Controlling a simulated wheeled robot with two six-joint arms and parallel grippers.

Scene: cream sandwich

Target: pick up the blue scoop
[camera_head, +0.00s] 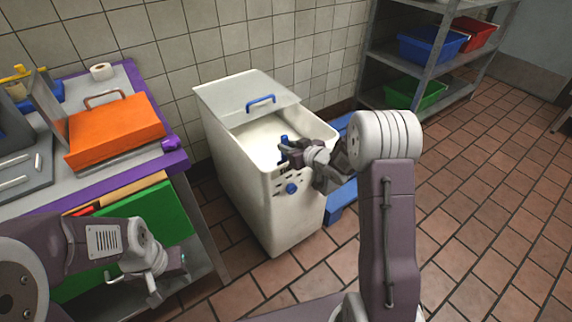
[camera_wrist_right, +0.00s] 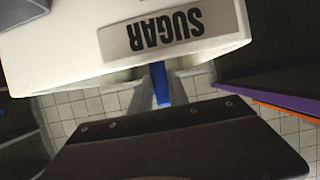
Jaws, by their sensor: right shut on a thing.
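The blue scoop (camera_head: 284,142) shows as a short upright blue handle at the front edge of the white bin's open top. Any lower part is hidden. My right gripper (camera_head: 286,154) is at the handle and shut on it. In the right wrist view, the blue handle (camera_wrist_right: 160,85) is between the two grey fingers, below the bin's white wall. My left gripper (camera_head: 168,278) hangs low at the left, in front of the table, away from the scoop. Its jaw gap is too small to judge.
The white bin (camera_head: 250,208) holds white contents, and its lid (camera_head: 235,95) is at the back. Its sugar label (camera_wrist_right: 152,37) appears upside down in the wrist view. A table with an orange case (camera_head: 115,130) is left. A shelf with bins (camera_head: 430,48) stands behind right.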

